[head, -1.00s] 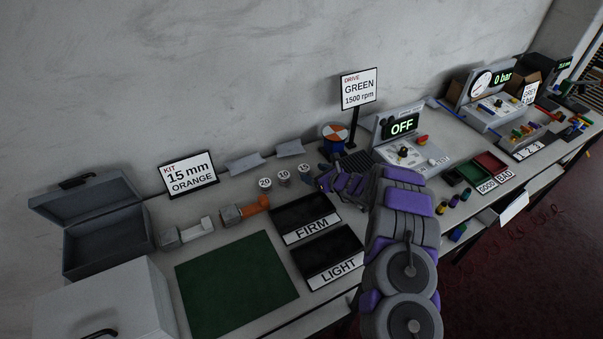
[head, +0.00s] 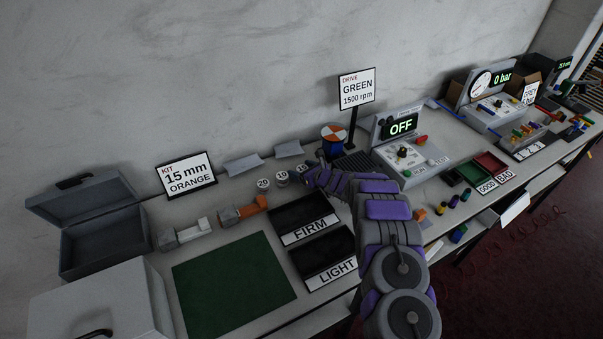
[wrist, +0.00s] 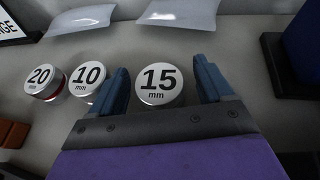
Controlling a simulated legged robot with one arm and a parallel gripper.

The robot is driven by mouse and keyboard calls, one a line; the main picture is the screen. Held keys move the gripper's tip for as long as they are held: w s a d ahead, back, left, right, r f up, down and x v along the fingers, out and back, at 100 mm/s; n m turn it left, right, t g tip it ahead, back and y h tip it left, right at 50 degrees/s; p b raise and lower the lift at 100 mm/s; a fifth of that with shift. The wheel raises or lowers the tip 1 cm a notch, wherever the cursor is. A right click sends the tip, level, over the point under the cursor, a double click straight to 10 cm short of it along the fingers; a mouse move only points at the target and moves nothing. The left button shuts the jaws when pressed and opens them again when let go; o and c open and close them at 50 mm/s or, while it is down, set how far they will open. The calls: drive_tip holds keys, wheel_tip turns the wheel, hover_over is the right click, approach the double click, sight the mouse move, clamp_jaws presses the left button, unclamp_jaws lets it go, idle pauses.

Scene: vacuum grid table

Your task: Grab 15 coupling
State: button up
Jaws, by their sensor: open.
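The 15 mm coupling (wrist: 158,86) is a round metal piece with "15 mm" on its top. In the wrist view it lies between the two blue fingers of my gripper (wrist: 164,82), with a gap visible on the right side. It also shows in the head view (head: 301,169), partly covered by my gripper (head: 311,175). My gripper is open around it. The 10 mm coupling (wrist: 88,82) stands just left of the left finger. The 20 mm coupling (wrist: 43,82) stands further left.
Two grey pillow-like packs (head: 243,165) lie behind the couplings. The sign "15 mm ORANGE" (head: 187,174) stands at left. The black FIRM pad (head: 300,217) lies in front. A dark-based blue object (wrist: 299,55) stands right of my gripper.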

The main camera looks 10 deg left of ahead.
drive_tip(key=shift+d, duration=0.2)
drive_tip(key=shift+c, duration=1.3)
drive_tip(key=shift+a, duration=0.4)
drive_tip(key=c, duration=0.6)
drive_tip(key=shift+d, duration=0.15)
drive_tip(key=shift+c, duration=1.3)
drive_tip(key=shift+d, duration=0.2)
